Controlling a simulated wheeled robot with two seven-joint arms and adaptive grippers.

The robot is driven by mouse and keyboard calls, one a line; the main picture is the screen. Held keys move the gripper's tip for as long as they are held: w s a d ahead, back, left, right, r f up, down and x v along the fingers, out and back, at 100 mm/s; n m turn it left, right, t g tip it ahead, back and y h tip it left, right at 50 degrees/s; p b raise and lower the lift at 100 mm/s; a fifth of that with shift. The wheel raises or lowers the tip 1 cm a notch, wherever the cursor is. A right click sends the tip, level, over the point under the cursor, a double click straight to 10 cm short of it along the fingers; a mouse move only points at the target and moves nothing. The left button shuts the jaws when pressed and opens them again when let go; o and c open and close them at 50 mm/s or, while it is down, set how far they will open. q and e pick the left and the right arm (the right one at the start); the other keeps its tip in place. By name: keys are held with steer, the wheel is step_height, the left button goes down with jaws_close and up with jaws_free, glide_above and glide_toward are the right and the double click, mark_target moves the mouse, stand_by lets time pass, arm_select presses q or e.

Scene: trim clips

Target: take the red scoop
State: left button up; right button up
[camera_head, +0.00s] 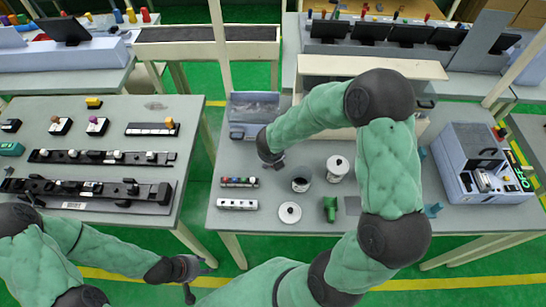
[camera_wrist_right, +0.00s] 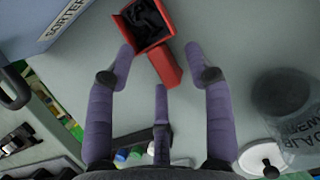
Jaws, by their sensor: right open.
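The red scoop (camera_wrist_right: 165,68) shows in the right wrist view, lying on the grey table with dark pieces in its square bowl. Its handle points down the picture, between the fingertips of my right gripper (camera_wrist_right: 160,60). The purple fingers are spread open and none is clearly shut on the handle. In the head view my right gripper (camera_head: 270,158) is over the table's left part, and the scoop is hidden there by it and the arm. My left gripper (camera_head: 192,275) hangs empty beside the front of the left table, its dark fingers spread apart.
A grey-blue sorter box (camera_wrist_right: 68,28) stands next to the scoop. A clear jar (camera_wrist_right: 285,95) and a white lid (camera_wrist_right: 262,158) are to the right. A strip of coloured caps (camera_head: 240,182), a white canister (camera_head: 337,168) and a green item (camera_head: 330,209) stand on the table.

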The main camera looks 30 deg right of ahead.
jaws_close()
steer(key=shift+r, duration=0.15)
